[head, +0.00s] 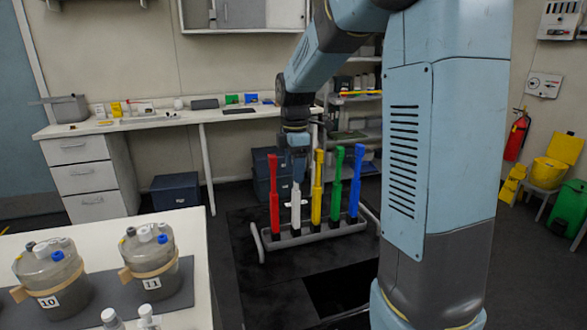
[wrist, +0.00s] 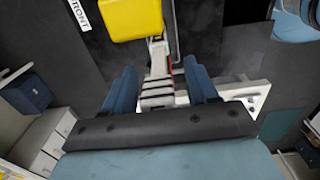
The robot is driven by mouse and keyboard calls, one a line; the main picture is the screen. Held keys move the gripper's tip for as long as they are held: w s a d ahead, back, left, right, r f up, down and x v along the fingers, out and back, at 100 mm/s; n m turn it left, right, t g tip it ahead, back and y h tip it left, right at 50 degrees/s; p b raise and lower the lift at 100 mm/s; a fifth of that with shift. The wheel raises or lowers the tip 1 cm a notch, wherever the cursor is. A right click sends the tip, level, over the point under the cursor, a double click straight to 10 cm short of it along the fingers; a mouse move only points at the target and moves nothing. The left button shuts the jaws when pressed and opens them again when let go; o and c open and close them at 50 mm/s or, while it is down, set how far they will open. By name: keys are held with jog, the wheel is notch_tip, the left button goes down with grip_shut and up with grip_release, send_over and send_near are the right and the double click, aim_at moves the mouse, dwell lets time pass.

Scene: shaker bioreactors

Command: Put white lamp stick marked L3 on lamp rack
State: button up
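The white lamp stick (head: 296,208) stands upright in the grey rack (head: 275,241) on the floor, between a red and a yellow stick in the head view. My gripper (head: 296,165) points down at its upper end and hides its top. In the wrist view, the banded white stick (wrist: 157,88) lies between the two blue fingers of my gripper (wrist: 160,83). The fingers look open, with a gap at least on the right side. No L3 marking is readable.
Red (head: 273,195), yellow (head: 317,190), green (head: 336,188) and blue (head: 355,185) sticks share the rack closely. A large yellow part (wrist: 130,18) is near the fingers in the wrist view. A white table (head: 197,262) with bioreactors stands at left.

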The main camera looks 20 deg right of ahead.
notch_tip(320, 180, up, 14)
jog(key=shift+f, duration=0.15)
dwell(0.7)
jog(key=shift+s+f+m+t, duration=1)
jog(key=shift+s+m, duration=2)
jog(key=shift+s, duration=1.3)
jog(key=shift+s+f+m+t, duration=0.95)
jog(key=shift+s+m, duration=2.05)
jog(key=shift+s, duration=1.35)
jog(key=shift+s+f+m+t, duration=1)
jog(key=shift+s+m, duration=2)
jog(key=shift+s, duration=1.3)
jog(key=shift+f, duration=0.1)
